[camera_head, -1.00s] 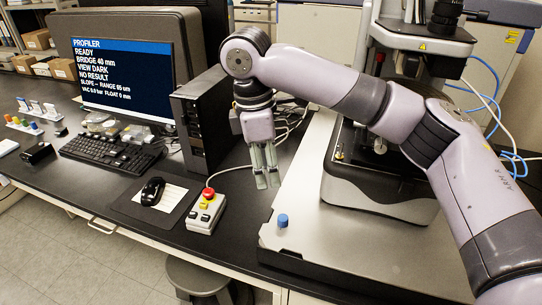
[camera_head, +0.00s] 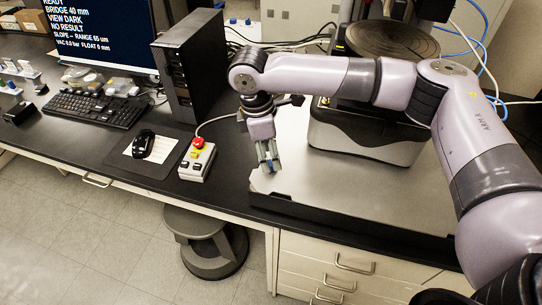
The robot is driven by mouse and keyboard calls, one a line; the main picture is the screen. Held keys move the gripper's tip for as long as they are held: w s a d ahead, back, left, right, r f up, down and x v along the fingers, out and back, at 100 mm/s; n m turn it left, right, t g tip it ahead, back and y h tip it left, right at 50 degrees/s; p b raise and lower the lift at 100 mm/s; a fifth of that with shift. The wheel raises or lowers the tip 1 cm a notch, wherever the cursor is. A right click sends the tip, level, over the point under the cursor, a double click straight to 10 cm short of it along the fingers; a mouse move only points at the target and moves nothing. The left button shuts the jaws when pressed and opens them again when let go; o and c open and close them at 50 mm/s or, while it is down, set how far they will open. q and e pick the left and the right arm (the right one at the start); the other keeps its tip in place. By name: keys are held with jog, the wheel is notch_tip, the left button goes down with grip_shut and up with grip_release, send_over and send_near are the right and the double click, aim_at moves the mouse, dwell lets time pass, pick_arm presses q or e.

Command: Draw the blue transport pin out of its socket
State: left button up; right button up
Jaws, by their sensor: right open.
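The blue transport pin (camera_head: 268,165) stands near the front left corner of the pale instrument base plate (camera_head: 350,195). Only a little of its blue shows between my fingers, and its socket is hidden. My right gripper (camera_head: 268,162) points down with its fingers at the pin, one on either side as far as I can see. It is open, and I cannot tell whether the fingers touch the pin. My left gripper is not in view.
A control box with a red button (camera_head: 197,160) lies left of the plate. A mouse (camera_head: 143,143), a keyboard (camera_head: 98,110) and a black computer tower (camera_head: 190,75) are farther left. The profiler's round stage (camera_head: 393,40) stands behind my arm. A stool (camera_head: 205,235) is below the bench edge.

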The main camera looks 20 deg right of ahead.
aim_at(271, 163)
jog(key=shift+d+f, duration=0.15)
jog(key=shift+f, duration=0.65)
jog(key=shift+d+f, duration=0.1)
jog(key=shift+f, duration=0.65)
jog(key=shift+c, duration=0.5)
grip_shut()
